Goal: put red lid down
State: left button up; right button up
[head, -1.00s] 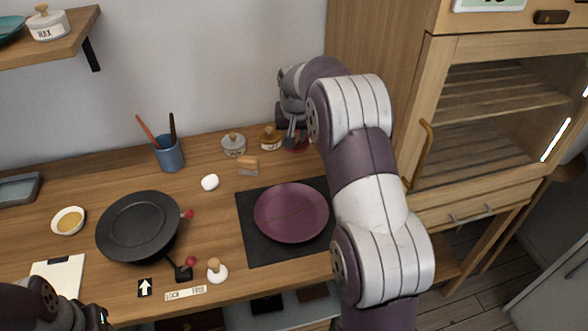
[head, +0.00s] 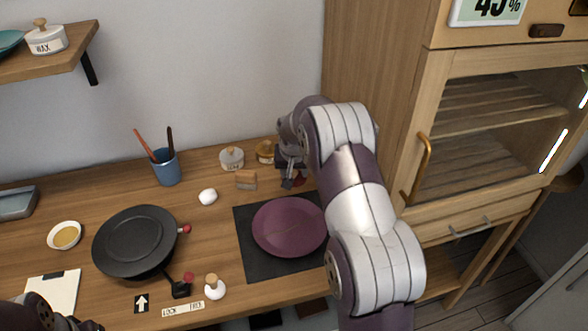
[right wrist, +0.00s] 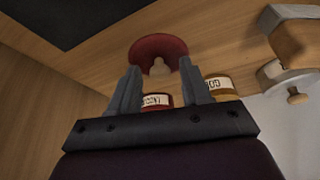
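The red lid (right wrist: 158,50) with its small wooden knob shows in the right wrist view, knob towards the camera, and appears to rest on the wooden counter. My right gripper (right wrist: 159,68) has its two fingers apart, with the knob between them and a gap on each side. In the head view a bit of the red lid (head: 298,181) shows beside the right gripper (head: 289,182), above the dark mat; my arm hides part of that area. A red labelled jar (right wrist: 156,101) shows partly behind the fingers. My left gripper is out of view; only its arm shows at lower left.
A gold jar (head: 265,151) and a grey jar (head: 231,158) stand at the back. A wooden block (head: 246,180) is left of the gripper. A purple plate (head: 289,227) lies on the dark mat (head: 254,268). A cabinet (head: 378,100) stands right.

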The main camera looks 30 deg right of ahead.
jog(key=shift+r, duration=0.4)
jog(key=v, duration=1.1)
jog(key=s+a+f+n+g, duration=0.1)
jog(key=s+a+f+n, duration=0.1)
jog(key=s+a, duration=0.3)
jog(key=s+a+f+n+y, duration=0.1)
jog(key=s+a+f+n, duration=0.1)
jog(key=s, duration=0.8)
jog(key=s+a+f+n+g+y, duration=0.1)
jog(key=s+a+f+n, duration=0.1)
jog(key=s+a, duration=0.5)
jog(key=shift+s+a+f+g, duration=0.3)
jog(key=shift+s+a+f, duration=0.05)
jog(key=shift+s+f, duration=0.5)
